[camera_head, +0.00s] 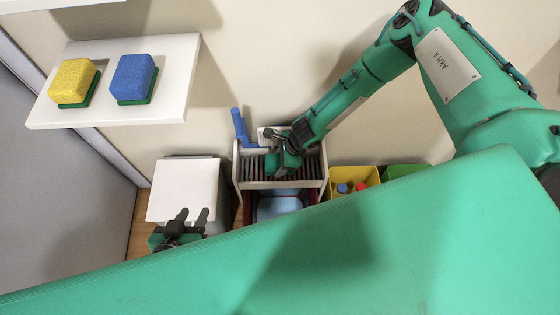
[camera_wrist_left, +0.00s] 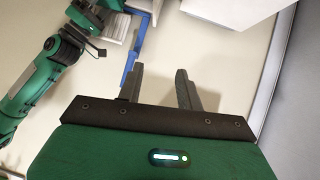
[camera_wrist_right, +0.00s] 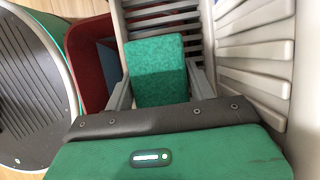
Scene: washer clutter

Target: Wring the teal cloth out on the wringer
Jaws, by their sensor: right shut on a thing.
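The teal cloth (camera_wrist_right: 160,68) shows as a flat, rough-textured block in the right wrist view. My right gripper (camera_wrist_right: 161,88) is shut on it, with one finger along each side. In the head view the cloth (camera_head: 288,161) is at the slats of the wringer (camera_head: 311,166), under my right gripper (camera_head: 281,151); whether it touches the slats I cannot tell. The wringer has a pale frame and a blue lever handle (camera_head: 239,126) standing at its left. My left gripper (camera_head: 188,216) is open and empty, over the white-topped box; its spread fingers also show in the left wrist view (camera_wrist_left: 160,85).
A red bucket (camera_wrist_right: 90,55) with bluish water (camera_head: 277,207) sits below the wringer. A white-topped box (camera_head: 183,188) stands left. A yellow bin (camera_head: 356,174) with bottles and a green bin (camera_head: 405,170) stand right. A wall shelf (camera_head: 110,112) holds yellow and blue sponges.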

